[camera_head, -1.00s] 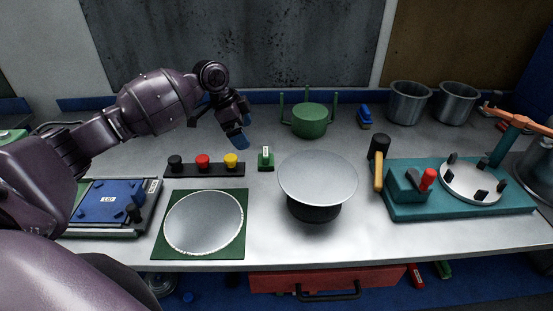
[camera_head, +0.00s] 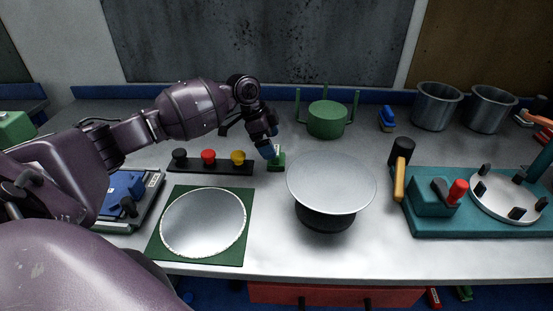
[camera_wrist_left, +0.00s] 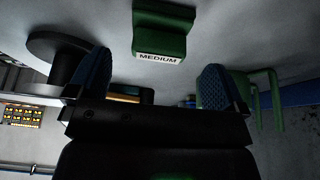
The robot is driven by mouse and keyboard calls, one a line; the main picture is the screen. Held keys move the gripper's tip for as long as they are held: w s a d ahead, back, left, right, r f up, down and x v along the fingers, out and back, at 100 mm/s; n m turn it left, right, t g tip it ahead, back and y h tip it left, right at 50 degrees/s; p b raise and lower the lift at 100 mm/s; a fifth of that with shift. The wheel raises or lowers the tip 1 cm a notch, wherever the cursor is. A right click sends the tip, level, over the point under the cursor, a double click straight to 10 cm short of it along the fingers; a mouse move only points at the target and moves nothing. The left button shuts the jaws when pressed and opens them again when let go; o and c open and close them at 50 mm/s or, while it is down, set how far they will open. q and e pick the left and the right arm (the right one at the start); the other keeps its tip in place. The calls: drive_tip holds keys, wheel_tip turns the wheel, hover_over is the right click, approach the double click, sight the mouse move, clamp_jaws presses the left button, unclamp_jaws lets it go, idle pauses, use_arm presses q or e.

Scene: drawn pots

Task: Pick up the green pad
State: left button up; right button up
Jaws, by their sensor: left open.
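The green pad (camera_head: 279,163) is a small green block with a white label, lying on the grey worktop. In the left wrist view the pad (camera_wrist_left: 164,20) shows at the top centre with its label reading "MEDIUM". My left gripper (camera_head: 270,142) has blue fingertips and is just above and beside the pad, hiding part of it in the head view. In the left wrist view the gripper (camera_wrist_left: 154,75) is open and empty, with the pad beyond its fingertips. My right gripper is not in view.
A black strip with black, red and yellow knobs (camera_head: 209,167) lies left of the pad. A round grey wheel (camera_head: 330,184) stands in front, right. A green pot-like stand (camera_head: 327,120) is behind. A pale disc (camera_head: 203,224) sits on a green mat (camera_head: 240,255).

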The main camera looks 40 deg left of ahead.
use_arm(q)
drive_tip(key=x, duration=0.5)
drive_tip(key=c, duration=1)
drive_tip(key=shift+o, duration=0.2)
drive_tip(key=shift+r, duration=0.6)
wheel_tip(320, 180, up, 10)
drive_tip(key=shift+f+p, duration=0.2)
drive_tip(key=shift+p, duration=0.15)
wheel_tip(320, 180, up, 9)
hover_over(277, 149)
drive_tip(key=shift+s+r+p, duration=0.15)
drive_tip(key=shift+r+p, duration=0.05)
drive_tip(key=shift+p, duration=0.1)
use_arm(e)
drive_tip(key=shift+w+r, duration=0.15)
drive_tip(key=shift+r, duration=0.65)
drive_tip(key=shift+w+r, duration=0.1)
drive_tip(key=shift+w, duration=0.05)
